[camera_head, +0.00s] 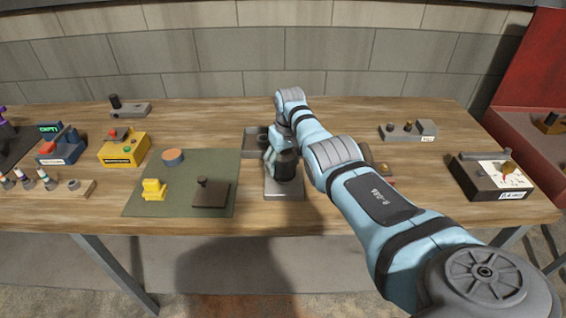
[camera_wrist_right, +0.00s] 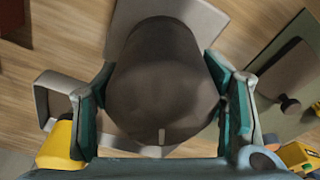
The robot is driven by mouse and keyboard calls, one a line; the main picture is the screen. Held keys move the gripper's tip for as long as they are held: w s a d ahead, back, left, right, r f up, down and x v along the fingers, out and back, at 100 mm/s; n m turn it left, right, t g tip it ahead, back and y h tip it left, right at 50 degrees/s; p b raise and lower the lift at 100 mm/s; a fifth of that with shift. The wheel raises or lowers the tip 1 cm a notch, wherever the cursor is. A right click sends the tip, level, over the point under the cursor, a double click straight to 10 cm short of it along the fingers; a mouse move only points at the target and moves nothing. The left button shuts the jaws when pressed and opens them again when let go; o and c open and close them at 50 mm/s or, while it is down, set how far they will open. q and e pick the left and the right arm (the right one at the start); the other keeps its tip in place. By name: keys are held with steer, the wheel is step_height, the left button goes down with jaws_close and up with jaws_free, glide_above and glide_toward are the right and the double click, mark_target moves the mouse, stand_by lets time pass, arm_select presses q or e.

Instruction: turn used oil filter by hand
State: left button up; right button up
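The used oil filter is a dark, rounded cylinder (camera_head: 287,166) standing upright on a grey block (camera_head: 284,194) near the middle of the bench. In the right wrist view the filter (camera_wrist_right: 160,80) fills the middle, with a small pale mark low on its near face. My right gripper (camera_wrist_right: 160,100) has one teal finger pad on each side of it, and both pads appear to touch its sides. In the head view this gripper (camera_head: 276,156) hides part of the filter. My left gripper is not in view.
A grey open tray (camera_head: 248,145) stands just behind the grey block. A green mat (camera_head: 185,183) to the left holds a yellow block (camera_head: 154,189), a round disc (camera_head: 173,157) and a dark knobbed plate (camera_head: 211,196). A black box (camera_head: 476,178) is at right.

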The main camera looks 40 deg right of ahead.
steer(key=shift+s+a+r, duration=0.1)
steer(key=shift+s+r, duration=0.1)
steer(key=shift+s, duration=0.15)
steer(key=c, duration=0.9)
steer(key=n+b, duration=0.1)
steer(key=n, duration=0.2)
steer(key=shift+w+f, duration=0.1)
steer(key=shift+f, duration=0.05)
steer(key=shift+c, duration=0.2)
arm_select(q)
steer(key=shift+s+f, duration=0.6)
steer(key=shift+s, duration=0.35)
arm_select(e)
steer(key=shift+n, duration=0.3)
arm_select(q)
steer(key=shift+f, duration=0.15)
arm_select(e)
steer(key=n+b, duration=0.2)
steer(key=b, duration=0.1)
steer(key=shift+f+y, duration=0.1)
steer(key=shift+y, duration=0.3)
steer(key=shift+n+b, duration=0.55)
steer(key=shift+n, duration=0.05)
steer(key=shift+r, duration=0.2)
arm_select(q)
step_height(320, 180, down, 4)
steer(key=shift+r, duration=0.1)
